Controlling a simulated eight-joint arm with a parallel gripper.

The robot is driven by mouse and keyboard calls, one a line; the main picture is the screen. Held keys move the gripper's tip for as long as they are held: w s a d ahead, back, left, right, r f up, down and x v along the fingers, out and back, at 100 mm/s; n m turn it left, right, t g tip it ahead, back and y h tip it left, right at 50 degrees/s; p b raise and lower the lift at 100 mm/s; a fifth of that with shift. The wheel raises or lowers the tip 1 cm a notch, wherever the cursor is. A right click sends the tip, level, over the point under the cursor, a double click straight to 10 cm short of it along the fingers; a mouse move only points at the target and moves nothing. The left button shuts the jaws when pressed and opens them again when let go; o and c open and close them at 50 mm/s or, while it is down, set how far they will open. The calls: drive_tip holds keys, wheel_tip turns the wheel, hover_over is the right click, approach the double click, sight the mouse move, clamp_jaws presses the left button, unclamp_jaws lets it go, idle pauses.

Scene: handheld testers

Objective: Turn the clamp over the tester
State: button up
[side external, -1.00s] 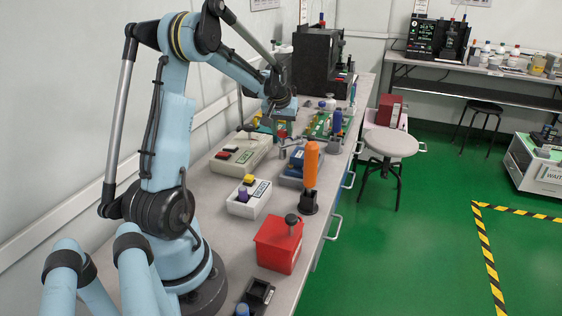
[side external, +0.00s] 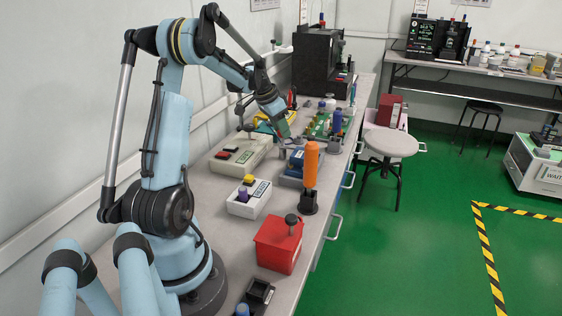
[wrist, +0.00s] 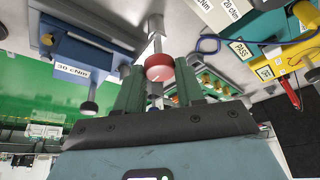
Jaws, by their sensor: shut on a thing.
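The clamp has a red knob (wrist: 159,67) on a metal arm (wrist: 156,42), seen in the wrist view. My gripper (wrist: 160,84) has its two green fingers on either side of the knob and is shut on it. In the side external view my gripper (side external: 283,131) is low over the bench, beside the blue tester (side external: 295,168), and hides the knob. The clamp's metal part (side external: 282,150) shows just below it. The blue tester, labelled 30 cNm, also shows at the left of the wrist view (wrist: 95,52); a gap shows between it and my fingers.
A white tester with red and black buttons (side external: 241,153) stands left on the bench. A small white box (side external: 249,199), an orange-handled tool (side external: 311,170) and a red box (side external: 278,243) stand nearer. A green board (side external: 322,127) lies behind.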

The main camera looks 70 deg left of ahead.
drive_tip(key=shift+m, duration=0.6)
drive_tip(key=o, duration=1)
drive_tip(key=shift+r, duration=0.1)
drive_tip(key=v, duration=1.2)
drive_tip(key=shift+a, duration=0.3)
